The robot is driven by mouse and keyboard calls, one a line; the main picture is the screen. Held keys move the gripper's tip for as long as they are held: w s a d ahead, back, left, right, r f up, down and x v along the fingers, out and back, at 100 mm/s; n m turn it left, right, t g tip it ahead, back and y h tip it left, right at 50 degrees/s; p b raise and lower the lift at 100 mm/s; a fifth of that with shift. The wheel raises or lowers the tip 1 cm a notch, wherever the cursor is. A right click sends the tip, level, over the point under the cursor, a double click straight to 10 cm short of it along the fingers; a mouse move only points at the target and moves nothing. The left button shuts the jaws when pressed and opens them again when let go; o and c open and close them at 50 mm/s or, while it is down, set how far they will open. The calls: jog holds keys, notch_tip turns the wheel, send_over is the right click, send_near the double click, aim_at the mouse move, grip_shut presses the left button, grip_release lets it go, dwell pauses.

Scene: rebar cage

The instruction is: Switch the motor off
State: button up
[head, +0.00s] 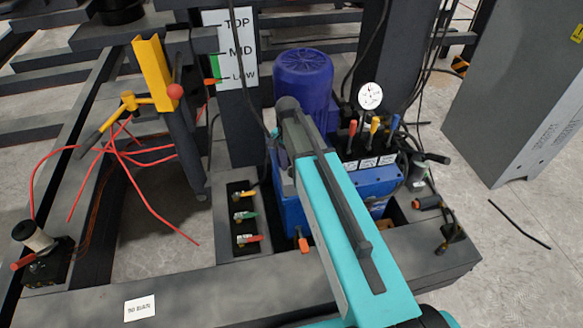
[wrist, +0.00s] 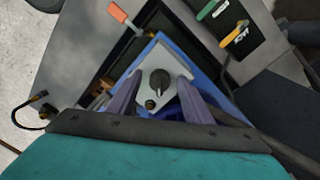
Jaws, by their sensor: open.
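The motor (head: 303,75) is a dark blue-purple ribbed cylinder standing on a blue power unit (head: 378,182) in the head view. In the wrist view, a dark rotary switch knob (wrist: 160,82) sits on a pale plate (wrist: 145,72) on the blue unit. A small dark round part (wrist: 150,104) lies below the knob on that plate. My gripper (wrist: 162,78) is open, its two fingers on either side of the knob with gaps visible; I cannot tell how far above the plate they are.
Levers with red, yellow and blue handles (head: 374,127) and a gauge (head: 370,96) stand right of my arm. A panel with several small valves (head: 245,215) is to the left. An orange-tipped lever (head: 304,245) is close to my arm. A grey cabinet (head: 515,90) stands at right.

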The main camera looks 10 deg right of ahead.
jog(key=c, duration=1.1)
jog(key=shift+o, duration=0.2)
jog(key=shift+n, duration=0.3)
jog(key=n+p, duration=0.2)
jog(key=n, duration=0.2)
jog(key=shift+s+r, duration=0.1)
jog(key=n+p, duration=0.2)
jog(key=n, duration=0.2)
jog(key=shift+d+n, duration=0.1)
jog(key=shift+n, duration=0.2)
jog(key=n+p, duration=0.1)
jog(key=n, duration=0.3)
jog(key=shift+t, duration=0.4)
jog(key=shift+d+n+p, duration=0.1)
jog(key=shift+n+p, duration=0.2)
jog(key=shift+n, duration=2.1)
